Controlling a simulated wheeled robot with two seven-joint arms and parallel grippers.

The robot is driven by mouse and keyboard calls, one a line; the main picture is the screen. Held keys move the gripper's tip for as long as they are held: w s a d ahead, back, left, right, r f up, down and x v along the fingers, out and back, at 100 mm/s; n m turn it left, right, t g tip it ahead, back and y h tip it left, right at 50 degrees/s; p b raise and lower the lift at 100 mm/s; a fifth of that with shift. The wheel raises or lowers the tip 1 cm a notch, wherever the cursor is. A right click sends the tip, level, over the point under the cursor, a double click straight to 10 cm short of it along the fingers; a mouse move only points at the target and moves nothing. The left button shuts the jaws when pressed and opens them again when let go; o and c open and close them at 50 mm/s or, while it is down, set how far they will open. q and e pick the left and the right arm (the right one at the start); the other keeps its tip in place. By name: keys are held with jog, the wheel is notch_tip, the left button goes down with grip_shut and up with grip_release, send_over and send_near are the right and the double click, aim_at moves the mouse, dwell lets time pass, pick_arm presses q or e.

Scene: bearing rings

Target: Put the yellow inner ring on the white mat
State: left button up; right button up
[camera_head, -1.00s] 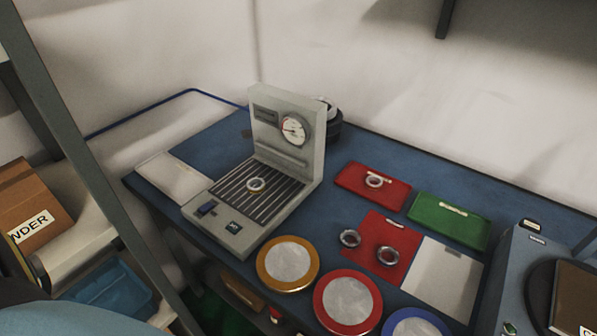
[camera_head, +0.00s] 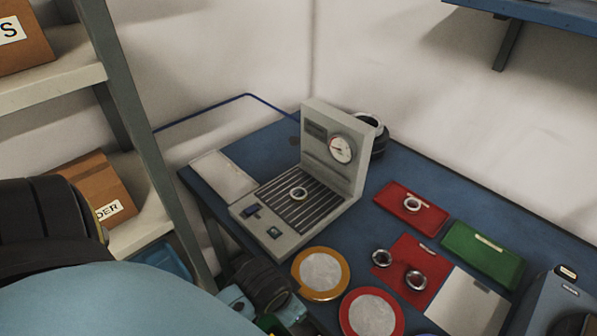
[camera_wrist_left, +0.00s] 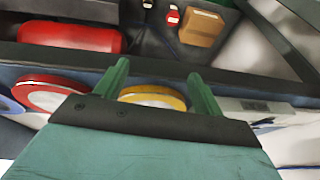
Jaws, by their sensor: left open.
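Several metallic rings show in the head view: one (camera_head: 299,193) on the gauge stand's ribbed plate, one (camera_head: 412,204) on the rear red tray, and two (camera_head: 381,257) (camera_head: 415,280) on the front red mat. I cannot tell any yellow on them. A white mat (camera_head: 222,177) lies left of the gauge stand; another white panel (camera_head: 467,305) lies beside the red mat. My left gripper (camera_wrist_left: 160,82) is open and empty, its green fingers apart near the table's front edge. A yellow-rimmed disc (camera_head: 320,273) shows between them in the wrist view (camera_wrist_left: 153,98).
The gauge stand (camera_head: 318,170) rises from the blue table. A red-rimmed disc (camera_head: 371,315) lies at the front edge. A green tray (camera_head: 482,253) and a grey device (camera_head: 555,305) stand at right. A post and shelves with boxes (camera_head: 97,190) are at left.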

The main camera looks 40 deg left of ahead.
pick_arm(q)
jog(key=w+a+r+n+y, duration=0.1)
jog(key=w+a+r, duration=0.1)
jog(key=w+a, duration=0.1)
jog(key=w+a+r+n+y, duration=0.1)
jog(key=w+a+r, duration=0.1)
jog(key=w+a, duration=0.1)
jog(key=w+a+r+n, duration=0.1)
jog(key=w+a+r, duration=0.1)
jog(key=w+a, duration=0.1)
jog(key=shift+w+a+r+n+t+y, duration=0.3)
jog(key=shift+w+r+n+t+y, duration=0.1)
jog(key=shift+w, duration=0.2)
jog(key=w+a+r+n+y, duration=0.1)
jog(key=w+a+r+n, duration=0.2)
jog(key=w+a+r, duration=0.15)
jog(key=n+g+h, duration=0.2)
jog(key=n+g, duration=0.1)
jog(key=n, duration=0.2)
send_near(298, 196)
jog(key=shift+a+f+b, duration=0.25)
jog(key=shift+f+b, duration=0.05)
jog(key=shift+f, duration=0.35)
jog(key=b+x, duration=0.1)
jog(key=x, duration=0.4)
jog(key=shift+w+d+f, duration=0.1)
jog(key=shift+c, duration=0.2)
jog(key=c, duration=1.1)
